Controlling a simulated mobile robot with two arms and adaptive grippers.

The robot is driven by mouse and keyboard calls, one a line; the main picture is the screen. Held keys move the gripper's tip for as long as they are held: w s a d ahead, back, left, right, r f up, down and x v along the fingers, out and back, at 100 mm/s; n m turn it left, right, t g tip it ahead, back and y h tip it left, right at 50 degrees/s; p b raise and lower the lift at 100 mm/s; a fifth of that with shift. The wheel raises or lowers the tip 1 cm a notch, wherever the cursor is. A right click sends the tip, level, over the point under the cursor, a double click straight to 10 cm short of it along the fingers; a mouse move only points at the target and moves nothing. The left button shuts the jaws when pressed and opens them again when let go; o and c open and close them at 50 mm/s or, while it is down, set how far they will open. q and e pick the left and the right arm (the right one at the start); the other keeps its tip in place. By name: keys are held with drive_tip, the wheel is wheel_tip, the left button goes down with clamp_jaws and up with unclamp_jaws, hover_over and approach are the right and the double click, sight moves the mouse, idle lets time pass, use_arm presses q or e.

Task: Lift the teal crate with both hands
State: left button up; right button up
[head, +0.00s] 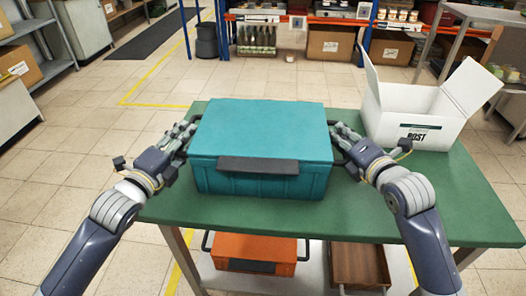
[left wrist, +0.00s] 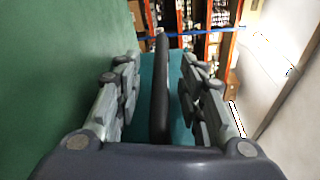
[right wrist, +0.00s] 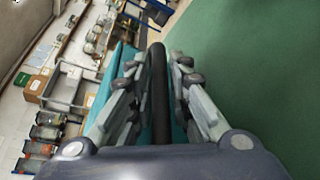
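The teal crate (head: 262,130), with its lid on, sits on the green table (head: 365,212). A dark grip (head: 258,166) is on its front. My left gripper (head: 184,138) is at the crate's left side. In the left wrist view, its open fingers (left wrist: 160,80) stand on either side of a black bar handle (left wrist: 160,110), with gaps visible. My right gripper (head: 345,138) is at the crate's right side. In the right wrist view, its open fingers (right wrist: 155,85) straddle the other black bar handle (right wrist: 160,100). The fingertips are partly hidden in the head view.
An open white box (head: 420,110) stands at the table's back right. An orange crate (head: 254,252) and a brown wooden tray (head: 358,265) are on the shelf below. Shelving with boxes and jars (head: 330,42) is at the back. The tabletop in front of the crate is clear.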

use_arm(q)
drive_tip(key=shift+c, duration=0.5)
use_arm(e)
drive_tip(key=shift+c, duration=0.5)
use_arm(q)
drive_tip(key=c, duration=0.4)
use_arm(e)
clamp_jaws()
use_arm(q)
clamp_jaws()
drive_tip(key=shift+r, duration=0.25)
use_arm(e)
drive_tip(key=shift+r, duration=0.25)
